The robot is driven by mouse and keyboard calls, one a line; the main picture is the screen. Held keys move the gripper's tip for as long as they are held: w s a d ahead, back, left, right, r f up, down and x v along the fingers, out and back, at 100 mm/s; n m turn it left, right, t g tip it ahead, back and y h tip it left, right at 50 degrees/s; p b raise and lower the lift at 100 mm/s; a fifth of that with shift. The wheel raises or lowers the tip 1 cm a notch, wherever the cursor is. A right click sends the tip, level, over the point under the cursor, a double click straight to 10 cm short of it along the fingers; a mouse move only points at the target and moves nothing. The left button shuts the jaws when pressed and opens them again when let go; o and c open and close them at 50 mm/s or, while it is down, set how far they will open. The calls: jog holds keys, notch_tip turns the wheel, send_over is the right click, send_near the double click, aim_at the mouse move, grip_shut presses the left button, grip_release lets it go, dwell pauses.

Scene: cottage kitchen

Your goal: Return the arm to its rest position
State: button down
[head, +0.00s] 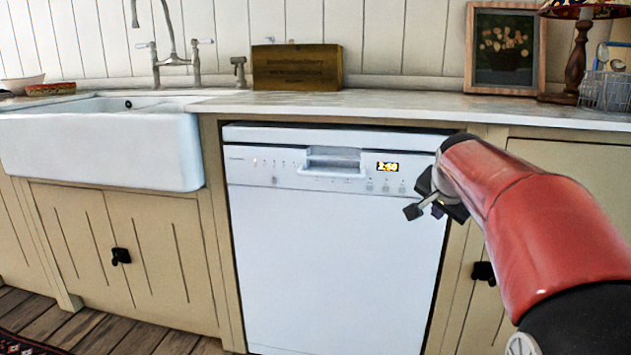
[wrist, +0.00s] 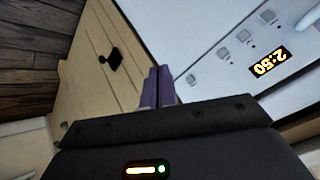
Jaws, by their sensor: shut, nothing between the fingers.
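My red arm (head: 530,215) reaches in from the right in the head view. My gripper (head: 412,211) hangs at its end, in front of the right side of the white dishwasher (head: 330,260). In the wrist view my gripper (wrist: 158,88) shows its purple fingers shut together with nothing between them. The dishwasher door is closed, and its lit display (head: 387,167) reads 2:50. Part of the gripper is hidden behind my arm in the head view.
A white sink (head: 100,150) stands at the left under a tap. The worktop (head: 390,100) bears a wooden box (head: 297,68), a framed picture (head: 504,48), a lamp (head: 577,55) and a wire basket (head: 605,90). Beige cupboards (head: 165,255) have black handles. Wooden floor shows at lower left.

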jog(key=s+a+r+n+g+y+p, duration=0.1)
jog(key=s+a+n+p, duration=0.1)
jog(key=s+a, duration=0.35)
jog(key=s+a+r+n+y+p, duration=0.1)
jog(key=s+a+n+p, duration=0.15)
jog(key=s, duration=0.65)
jog(key=s+a+f+n+p, duration=0.2)
jog(key=s+a+f+n, duration=0.1)
jog(key=s, duration=0.4)
jog(key=s+a+f+n+g+p, duration=0.1)
jog(key=s+a+f+n, duration=0.2)
jog(key=s, duration=0.5)
jog(key=shift+s+a+f+g+y+p, duration=0.3)
jog(key=shift+a+f+y+p, duration=0.1)
jog(key=shift+a+f, duration=0.25)
jog(key=shift+w+r, duration=0.1)
jog(key=shift+r, duration=0.05)
